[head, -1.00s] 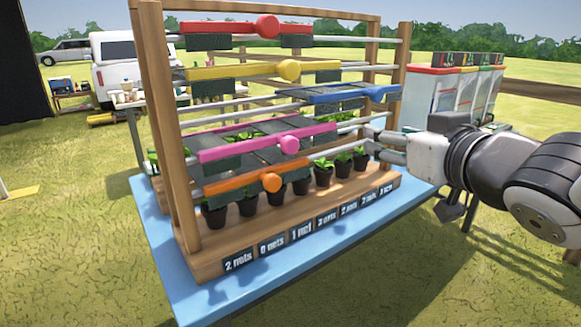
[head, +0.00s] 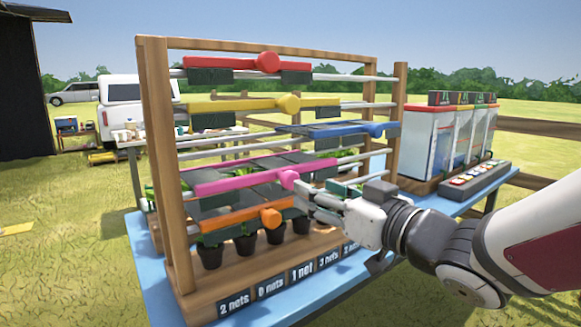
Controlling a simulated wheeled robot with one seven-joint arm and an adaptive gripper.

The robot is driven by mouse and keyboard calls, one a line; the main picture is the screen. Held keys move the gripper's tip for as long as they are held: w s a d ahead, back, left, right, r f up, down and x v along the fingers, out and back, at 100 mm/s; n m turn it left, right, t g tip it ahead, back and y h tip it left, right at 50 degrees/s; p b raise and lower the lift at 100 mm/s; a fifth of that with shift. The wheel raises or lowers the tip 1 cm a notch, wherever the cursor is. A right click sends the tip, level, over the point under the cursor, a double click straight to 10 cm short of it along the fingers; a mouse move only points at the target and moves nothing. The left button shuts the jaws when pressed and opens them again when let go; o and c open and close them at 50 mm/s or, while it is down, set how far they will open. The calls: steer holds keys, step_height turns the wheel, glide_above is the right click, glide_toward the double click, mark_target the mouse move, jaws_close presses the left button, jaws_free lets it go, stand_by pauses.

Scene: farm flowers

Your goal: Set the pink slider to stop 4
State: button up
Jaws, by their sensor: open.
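The pink slider (head: 240,181) is a long bar with a round pink knob (head: 289,178) and dark net panels, on grey rails in a wooden frame (head: 154,120). It sits toward the left of its rails, above the orange slider (head: 232,222). My gripper (head: 306,194) is open, its fingers pointing left at the pink knob from its right side. Whether the fingers touch the knob or surround it, I cannot tell. My gripper and arm hide part of the rails and the right end of the base. No stop numbers are readable on the rails.
Red (head: 215,63), yellow (head: 225,106) and blue (head: 325,130) sliders are on higher rails. Potted plants (head: 245,245) stand below, behind labels such as "2 nets" (head: 234,303). A white-and-red cabinet (head: 428,140) and a button panel (head: 470,181) are at right on the blue table (head: 150,262).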

mark_target(293, 180)
steer(key=shift+p+x, duration=1.8)
steer(key=shift+p, duration=0.75)
steer(key=x, duration=0.4)
steer(key=shift+f+b, duration=0.1)
steer(key=shift+b, duration=0.3)
steer(key=shift+x, duration=0.8)
jaws_close()
